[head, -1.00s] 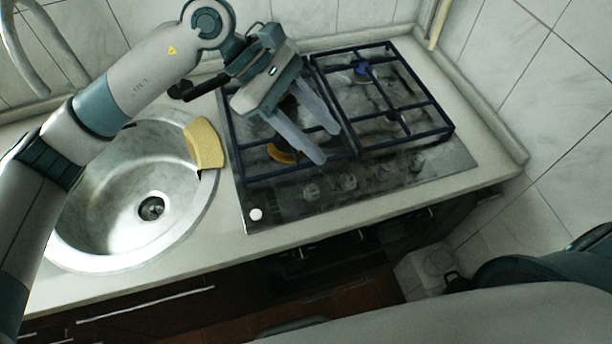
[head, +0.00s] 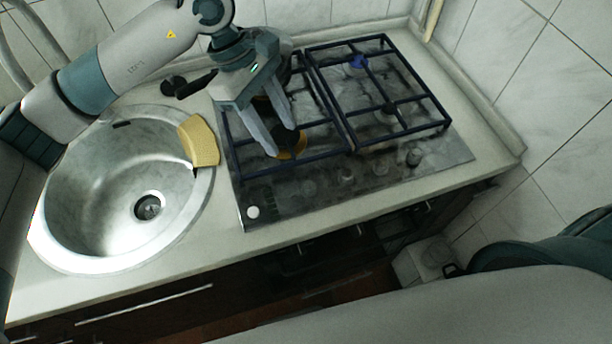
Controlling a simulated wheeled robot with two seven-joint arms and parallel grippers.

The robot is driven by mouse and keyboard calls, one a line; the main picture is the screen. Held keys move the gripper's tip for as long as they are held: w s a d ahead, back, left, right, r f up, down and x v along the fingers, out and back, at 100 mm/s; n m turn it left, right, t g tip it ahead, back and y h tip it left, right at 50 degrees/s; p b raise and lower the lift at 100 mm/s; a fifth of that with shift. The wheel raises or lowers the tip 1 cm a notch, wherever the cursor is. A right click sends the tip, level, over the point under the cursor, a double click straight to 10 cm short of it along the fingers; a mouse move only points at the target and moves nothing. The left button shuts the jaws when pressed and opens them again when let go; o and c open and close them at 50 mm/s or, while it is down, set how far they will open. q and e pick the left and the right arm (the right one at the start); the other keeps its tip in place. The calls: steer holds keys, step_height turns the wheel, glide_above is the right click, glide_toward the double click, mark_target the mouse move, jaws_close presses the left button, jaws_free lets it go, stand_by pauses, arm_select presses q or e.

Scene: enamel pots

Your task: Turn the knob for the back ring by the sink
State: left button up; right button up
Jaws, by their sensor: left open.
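Which knob serves the back ring by the sink cannot be told from markings. The sink-side back ring is mostly hidden behind my left gripper (head: 282,142). That gripper is open and empty, pointing down over the sink-side grate, its fingertips near the yellow-edged front ring (head: 291,153), behind the knob row and apart from it. My right gripper is out of view.
A round steel sink (head: 100,190) lies left of the hob, with a yellow sponge (head: 203,142) on its rim. A small white button (head: 253,212) sits at the hob's front left corner. Dark raised grates (head: 345,140) cover the rings. The counter's front edge is clear.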

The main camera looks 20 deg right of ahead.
mark_target(308, 183)
arm_select(q)
steer(key=p+x, duration=0.5)
steer(key=x, duration=0.8)
steer(key=shift+s+d+f, duration=0.25)
steer(key=shift+f, duration=0.05)
steer(key=shift+p+x, duration=0.4)
steer(key=shift+x, duration=0.45)
steer(key=shift+w+f, duration=0.1)
steer(key=shift+f, duration=0.05)
